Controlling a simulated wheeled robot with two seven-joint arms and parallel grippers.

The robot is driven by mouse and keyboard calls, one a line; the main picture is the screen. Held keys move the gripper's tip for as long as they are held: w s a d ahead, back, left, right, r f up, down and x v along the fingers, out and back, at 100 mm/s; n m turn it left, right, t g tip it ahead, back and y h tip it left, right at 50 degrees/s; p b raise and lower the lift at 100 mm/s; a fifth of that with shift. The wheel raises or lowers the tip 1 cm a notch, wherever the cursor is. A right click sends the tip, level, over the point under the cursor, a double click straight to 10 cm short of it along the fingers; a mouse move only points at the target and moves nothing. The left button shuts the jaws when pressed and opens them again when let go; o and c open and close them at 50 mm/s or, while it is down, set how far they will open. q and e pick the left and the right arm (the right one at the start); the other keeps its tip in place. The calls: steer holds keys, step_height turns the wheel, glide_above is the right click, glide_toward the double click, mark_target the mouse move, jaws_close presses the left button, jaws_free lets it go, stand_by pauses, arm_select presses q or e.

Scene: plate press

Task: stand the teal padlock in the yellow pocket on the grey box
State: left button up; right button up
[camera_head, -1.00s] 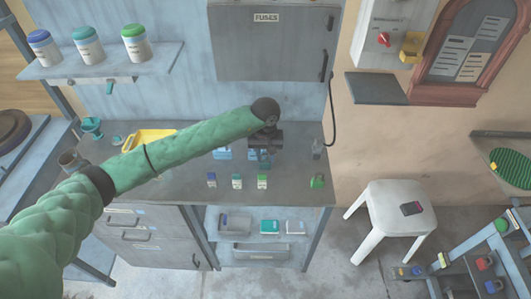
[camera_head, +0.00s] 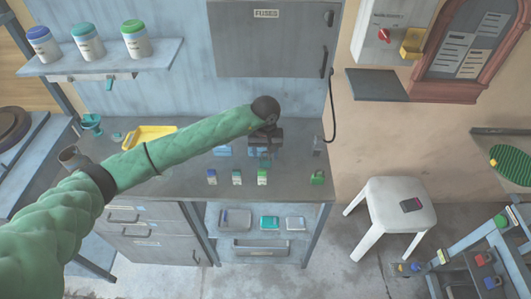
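My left gripper (camera_head: 265,146) is over the grey worktop, pointing down, and its fingers are dark and small. A small teal shape (camera_head: 265,162), perhaps the teal padlock, shows at its fingertips; I cannot tell whether it is gripped or behind them. The yellow pocket (camera_head: 412,43) is on the front of the grey box (camera_head: 386,30) on the wall at the upper right, beside a red knob. The gripper is well to the left of and below this pocket. My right gripper is out of view.
A green padlock (camera_head: 318,177) stands near the worktop's (camera_head: 185,180) right front. Several small labelled items stand in a row left of it. A yellow tray (camera_head: 150,137) lies behind my arm. A dark shelf (camera_head: 376,86) juts out below the grey box. A white stool (camera_head: 398,204) stands right.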

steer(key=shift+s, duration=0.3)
